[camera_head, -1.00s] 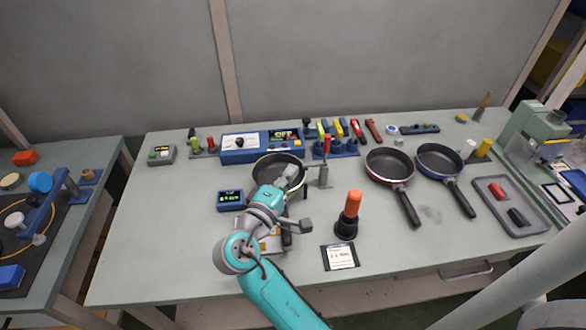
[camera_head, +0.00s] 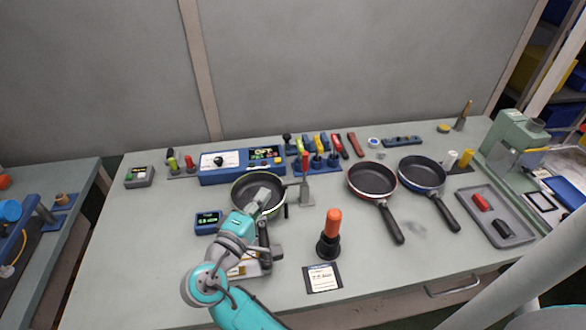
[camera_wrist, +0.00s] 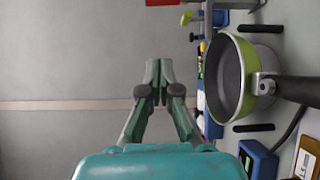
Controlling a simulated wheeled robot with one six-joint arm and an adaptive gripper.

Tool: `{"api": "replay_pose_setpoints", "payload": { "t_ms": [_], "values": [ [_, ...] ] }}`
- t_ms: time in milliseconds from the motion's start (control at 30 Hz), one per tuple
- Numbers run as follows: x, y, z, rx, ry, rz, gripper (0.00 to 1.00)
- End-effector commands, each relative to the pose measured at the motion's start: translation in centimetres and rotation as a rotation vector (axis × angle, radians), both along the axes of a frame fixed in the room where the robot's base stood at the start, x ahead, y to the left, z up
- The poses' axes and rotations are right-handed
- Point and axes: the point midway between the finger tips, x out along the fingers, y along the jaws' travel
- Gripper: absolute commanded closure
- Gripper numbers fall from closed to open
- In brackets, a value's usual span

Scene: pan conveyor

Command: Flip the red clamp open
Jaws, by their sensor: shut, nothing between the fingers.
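A red handle (camera_head: 304,160) stands upright above a grey metal post (camera_head: 306,192), just right of the green-rimmed pan (camera_head: 240,203). I take this for the red clamp; its small parts are hard to make out. A red piece (camera_wrist: 166,3) also shows at the top edge of the wrist view, and I cannot tell if it is the same part. My gripper (camera_head: 272,183) is over the pan, left of the post and apart from the red handle. In the wrist view my gripper (camera_wrist: 158,72) has its fingers together with nothing between them.
A blue control box (camera_head: 240,172) and a row of coloured levers stand behind. Two more pans (camera_head: 372,178) (camera_head: 421,172) sit to the right. An orange-handled tool (camera_head: 332,224) stands upright in front. A grey tray (camera_head: 505,222) lies at far right.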

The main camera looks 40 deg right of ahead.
Motion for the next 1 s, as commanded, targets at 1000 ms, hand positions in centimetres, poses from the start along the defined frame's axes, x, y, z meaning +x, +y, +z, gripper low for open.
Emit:
{"api": "replay_pose_setpoints", "payload": {
  "t_ms": [1000],
  "values": [
    [2.3,-12.7,0.0,0.000,0.000,-0.001,1.00]
  ]
}}
